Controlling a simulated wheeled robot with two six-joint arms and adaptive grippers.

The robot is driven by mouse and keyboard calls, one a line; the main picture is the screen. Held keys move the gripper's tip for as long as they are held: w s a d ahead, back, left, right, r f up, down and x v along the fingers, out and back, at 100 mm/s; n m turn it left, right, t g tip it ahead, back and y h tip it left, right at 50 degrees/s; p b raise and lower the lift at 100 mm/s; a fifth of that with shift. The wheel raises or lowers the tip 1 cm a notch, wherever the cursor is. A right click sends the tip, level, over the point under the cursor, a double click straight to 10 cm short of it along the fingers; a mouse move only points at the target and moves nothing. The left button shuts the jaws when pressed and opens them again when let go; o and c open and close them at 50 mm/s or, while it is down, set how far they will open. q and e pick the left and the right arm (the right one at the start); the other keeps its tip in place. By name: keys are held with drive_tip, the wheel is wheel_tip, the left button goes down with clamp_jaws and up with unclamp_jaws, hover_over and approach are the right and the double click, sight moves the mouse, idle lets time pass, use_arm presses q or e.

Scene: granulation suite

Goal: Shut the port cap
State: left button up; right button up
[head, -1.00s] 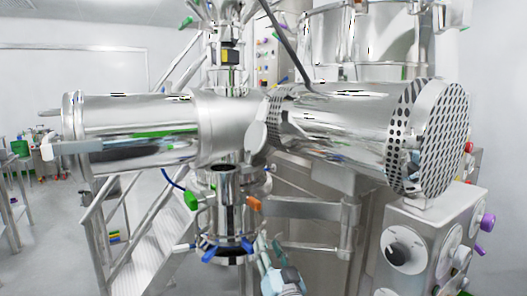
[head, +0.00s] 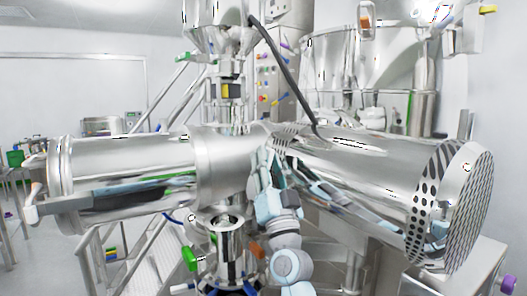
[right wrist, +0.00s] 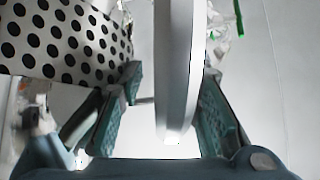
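The port cap (right wrist: 177,75) shows in the right wrist view as a pale, thin disc seen nearly edge-on. My right gripper (right wrist: 166,110) is open around it, with one green-padded finger on each side and gaps visible between the pads and the disc. In the head view my right gripper (head: 268,168) is raised at the middle, where the two big steel cylinders meet, and it largely hides the cap. An open steel port (head: 226,223) with a round mouth stands upright just below and left of the gripper. My left gripper is not in view.
A steel cylinder (head: 130,165) lies across the left, and another with a perforated end (head: 450,205) lies to the right, close to my arm. A green knob (head: 189,259) and an orange knob (head: 257,250) stick out beside the port. Stairs stand behind at lower left.

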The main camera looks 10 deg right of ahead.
drive_tip(key=shift+s+r, duration=0.15)
drive_tip(key=shift+s, duration=0.25)
drive_tip(key=shift+c, duration=0.8)
clamp_jaws()
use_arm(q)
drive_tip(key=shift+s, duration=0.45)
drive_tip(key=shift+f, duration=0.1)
